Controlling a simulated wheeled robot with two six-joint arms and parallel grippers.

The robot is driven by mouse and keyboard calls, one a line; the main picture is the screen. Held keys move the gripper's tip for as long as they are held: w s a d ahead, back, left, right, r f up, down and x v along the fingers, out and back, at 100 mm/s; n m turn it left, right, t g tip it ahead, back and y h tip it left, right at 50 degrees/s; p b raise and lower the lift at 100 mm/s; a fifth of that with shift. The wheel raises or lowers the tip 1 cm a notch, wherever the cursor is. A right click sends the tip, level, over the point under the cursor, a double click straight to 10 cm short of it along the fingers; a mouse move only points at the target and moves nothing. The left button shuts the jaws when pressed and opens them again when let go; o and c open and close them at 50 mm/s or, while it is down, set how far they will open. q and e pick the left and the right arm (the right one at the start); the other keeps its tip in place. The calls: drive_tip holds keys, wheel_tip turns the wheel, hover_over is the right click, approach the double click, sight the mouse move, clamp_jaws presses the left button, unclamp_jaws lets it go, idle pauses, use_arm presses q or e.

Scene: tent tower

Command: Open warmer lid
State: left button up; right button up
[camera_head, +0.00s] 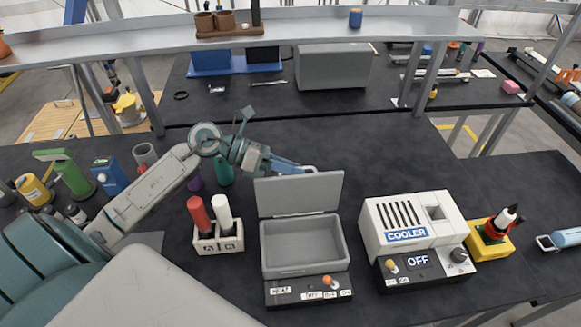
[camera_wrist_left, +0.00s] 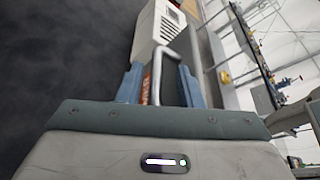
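The warmer (camera_head: 305,249) is a grey open-topped box on a dark base labelled HEAT, with an orange-knobbed switch. Its grey lid (camera_head: 298,193) stands raised at the back, so the empty-looking inside shows. My left gripper (camera_head: 308,170) is behind the lid's top edge, near the lid's metal handle. In the left wrist view, the blue fingers of this gripper (camera_wrist_left: 160,85) are spread apart, with the looped handle (camera_wrist_left: 157,66) between and just beyond them. Whether a finger touches the handle is unclear. My right gripper is not in view.
A white cooler (camera_head: 410,222) reading OFF stands right of the warmer. A holder (camera_head: 217,240) with red and white cylinders stands to its left. A yellow block (camera_head: 488,240) is at the right. A metal shelf (camera_head: 300,27) crosses above. Dark tabletop behind the cooler is clear.

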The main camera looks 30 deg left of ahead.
use_arm(q)
drive_tip(key=shift+a, duration=0.15)
drive_tip(key=p+v, duration=0.2)
drive_tip(key=v, duration=0.8)
drive_tip(key=shift+a, duration=0.25)
idle(0.4)
drive_tip(key=shift+s, duration=0.1)
idle(0.4)
